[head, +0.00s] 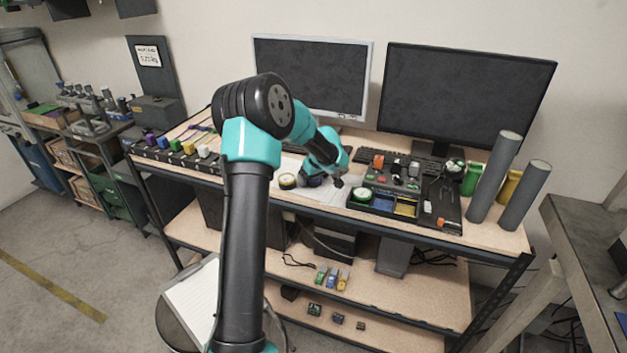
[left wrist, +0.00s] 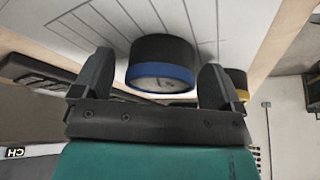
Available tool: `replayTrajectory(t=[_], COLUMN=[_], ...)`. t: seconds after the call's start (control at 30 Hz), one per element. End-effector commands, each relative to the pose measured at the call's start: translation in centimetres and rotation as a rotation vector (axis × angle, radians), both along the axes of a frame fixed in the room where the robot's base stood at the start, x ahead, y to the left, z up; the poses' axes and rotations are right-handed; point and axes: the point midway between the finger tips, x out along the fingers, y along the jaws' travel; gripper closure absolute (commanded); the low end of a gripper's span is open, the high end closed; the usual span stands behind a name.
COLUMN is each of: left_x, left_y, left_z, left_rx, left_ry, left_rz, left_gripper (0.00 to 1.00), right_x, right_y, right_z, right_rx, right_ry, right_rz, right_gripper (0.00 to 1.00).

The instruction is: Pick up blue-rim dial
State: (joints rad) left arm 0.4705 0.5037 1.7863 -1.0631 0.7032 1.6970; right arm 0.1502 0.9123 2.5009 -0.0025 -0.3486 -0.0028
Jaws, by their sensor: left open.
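The blue-rim dial (left wrist: 160,62), a short black cylinder with a blue ring and a pale face, sits between the fingers of my left gripper (left wrist: 157,80) in the left wrist view. The fingers are open on either side, with a visible gap at least on the left. In the head view my left gripper (head: 326,180) is low over the white paper on the bench, and the blue-rim dial (head: 312,181) is mostly hidden by it. My right gripper is not in view.
A yellow-rim dial (head: 288,181) stands close on the left; it also shows behind a finger in the left wrist view (left wrist: 238,80). A green-rim dial (head: 361,197) sits at the black tray (head: 380,211) to the right. Monitors (head: 313,77) stand behind.

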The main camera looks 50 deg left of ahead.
Motion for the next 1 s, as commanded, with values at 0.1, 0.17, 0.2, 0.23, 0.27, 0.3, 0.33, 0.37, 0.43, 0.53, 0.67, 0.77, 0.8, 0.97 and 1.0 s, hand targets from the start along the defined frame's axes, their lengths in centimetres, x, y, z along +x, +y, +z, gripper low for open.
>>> replayTrajectory(t=[0.1,0.17,0.2,0.23,0.27,0.3,0.33,0.37,0.43,0.53,0.67,0.77,0.8,0.97,1.0], left_x=[0.0,0.0,0.0,0.0,0.0,0.0,0.0,0.0,0.0,0.0,0.01,0.01,0.01,0.01,0.01], left_y=[-0.01,-0.01,-0.01,-0.01,-0.02,-0.01,-0.01,-0.02,-0.02,-0.01,-0.01,-0.01,-0.01,-0.01,0.0], left_z=[0.03,0.03,0.03,0.03,0.04,0.03,0.03,0.04,0.04,0.04,0.04,0.04,0.04,0.06,0.08], left_rx=[0.0,0.0,0.0,0.0,0.0,0.0,0.0,0.0,0.0,0.0,0.0,0.0,0.0,0.0,0.0], left_ry=[0.0,0.0,0.0,0.0,0.0,0.0,0.0,0.0,0.0,0.0,0.0,0.0,0.0,0.0,-0.001], left_rz=[0.0,0.0,0.0,0.0,0.0,0.0,0.0,0.0,0.0,0.0,0.0,0.0,0.0,0.0,0.0], left_gripper=[0.08,0.08,0.08,0.1,0.13,0.17,0.2,0.23,0.3,0.39,0.52,0.61,0.64,0.65,0.65], right_x=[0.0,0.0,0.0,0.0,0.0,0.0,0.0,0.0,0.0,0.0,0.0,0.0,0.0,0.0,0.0], right_y=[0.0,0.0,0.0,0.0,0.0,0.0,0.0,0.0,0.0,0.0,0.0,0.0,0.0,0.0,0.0], right_z=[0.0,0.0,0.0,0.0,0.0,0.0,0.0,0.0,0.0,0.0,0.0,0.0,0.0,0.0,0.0], right_rx=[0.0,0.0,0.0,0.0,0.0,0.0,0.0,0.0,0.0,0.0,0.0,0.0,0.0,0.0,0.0], right_ry=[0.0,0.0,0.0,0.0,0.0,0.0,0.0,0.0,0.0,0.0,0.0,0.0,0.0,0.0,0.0], right_rz=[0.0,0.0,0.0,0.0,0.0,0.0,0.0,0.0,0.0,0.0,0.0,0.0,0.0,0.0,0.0], right_gripper=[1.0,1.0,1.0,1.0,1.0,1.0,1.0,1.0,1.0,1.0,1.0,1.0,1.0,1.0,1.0])
